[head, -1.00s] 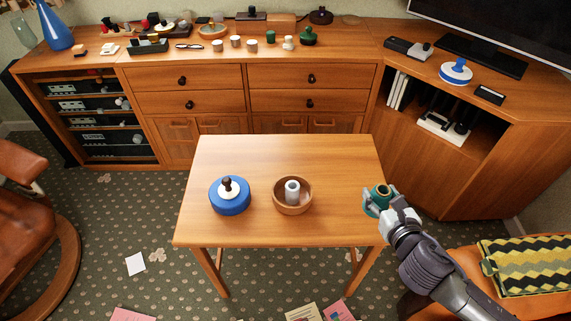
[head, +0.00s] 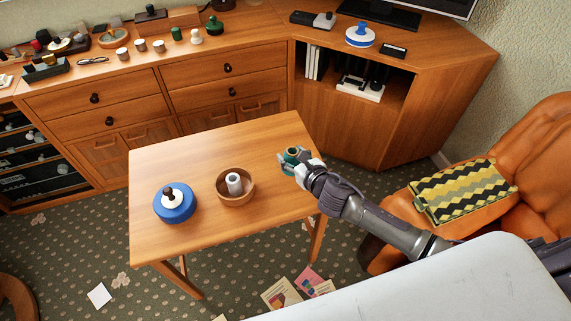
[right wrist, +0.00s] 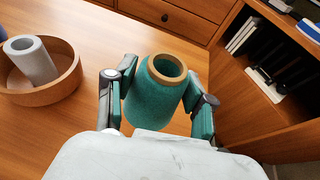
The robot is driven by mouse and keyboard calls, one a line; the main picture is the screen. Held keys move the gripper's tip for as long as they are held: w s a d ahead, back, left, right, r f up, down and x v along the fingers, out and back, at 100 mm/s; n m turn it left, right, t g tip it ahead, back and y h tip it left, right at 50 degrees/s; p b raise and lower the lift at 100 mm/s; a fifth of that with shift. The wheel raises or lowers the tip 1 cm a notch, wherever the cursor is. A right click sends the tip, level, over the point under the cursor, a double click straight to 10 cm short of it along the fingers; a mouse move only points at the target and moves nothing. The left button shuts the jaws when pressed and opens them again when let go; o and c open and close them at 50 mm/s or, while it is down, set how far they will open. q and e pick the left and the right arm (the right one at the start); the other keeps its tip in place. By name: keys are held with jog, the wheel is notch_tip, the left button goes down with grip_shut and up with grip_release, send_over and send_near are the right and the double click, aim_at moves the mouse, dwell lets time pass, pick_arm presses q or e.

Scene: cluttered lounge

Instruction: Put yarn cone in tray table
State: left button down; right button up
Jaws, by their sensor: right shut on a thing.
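The yarn cone (right wrist: 153,92) is teal with a tan ring at its open top. It stands roughly upright between the fingers of my right gripper (right wrist: 158,85), which is shut on it. In the head view the yarn cone (head: 292,153) and my right gripper (head: 296,163) are at the right edge of the wooden table (head: 205,150), which I take as the tray table. I cannot tell whether the cone touches the top. My left gripper is not in view.
On the table are a round wooden bowl (head: 237,199) holding a grey-white cylinder (head: 234,183) and a blue round container (head: 174,209) with a dark knob. A cluttered sideboard (head: 130,90) stands behind. An orange armchair (head: 535,150) is at right. The table's back middle is clear.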

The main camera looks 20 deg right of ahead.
jog(key=shift+w+a+f, duration=0.25)
jog(key=shift+w+f, duration=0.1)
jog(key=shift+w, duration=0.15)
jog(key=shift+w+a+f, duration=0.2)
jog(key=shift+w+f, duration=0.1)
jog(key=shift+w, duration=0.15)
jog(key=shift+a+f, duration=0.1)
jog(key=shift+f, duration=0.2)
jog(key=shift+f+b, duration=0.75)
jog(key=shift+f, duration=1)
jog(key=shift+f, duration=0.15)
jog(key=o, duration=1.2)
